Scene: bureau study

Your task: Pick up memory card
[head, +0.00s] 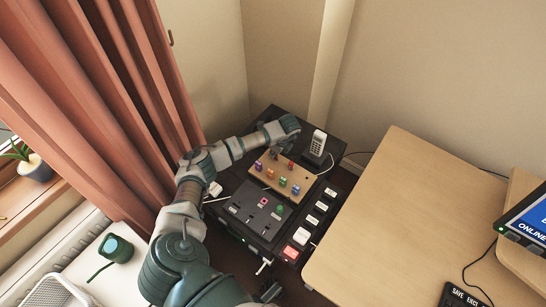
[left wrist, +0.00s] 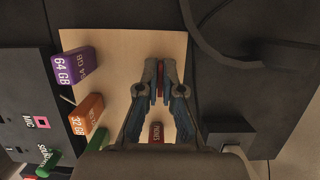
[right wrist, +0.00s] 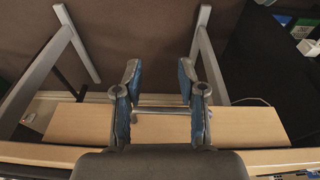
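My left gripper (head: 277,153) reaches down over a light wooden board (head: 263,185) on the black desk unit. In the left wrist view its fingertips (left wrist: 161,75) are close together with a narrow red piece, seemingly a memory card (left wrist: 160,90), between them. Another red labelled face (left wrist: 156,132) shows nearer the palm; I cannot tell if it is the same piece. A purple 64 GB card (left wrist: 75,66) and an orange 32 GB card (left wrist: 87,114) stand on the board, beside a partly hidden green one (left wrist: 97,141). My right gripper (right wrist: 157,72) is open and empty.
A cordless phone (head: 318,143) stands in its cradle right of the board. A curtain (head: 115,90) hangs at left.

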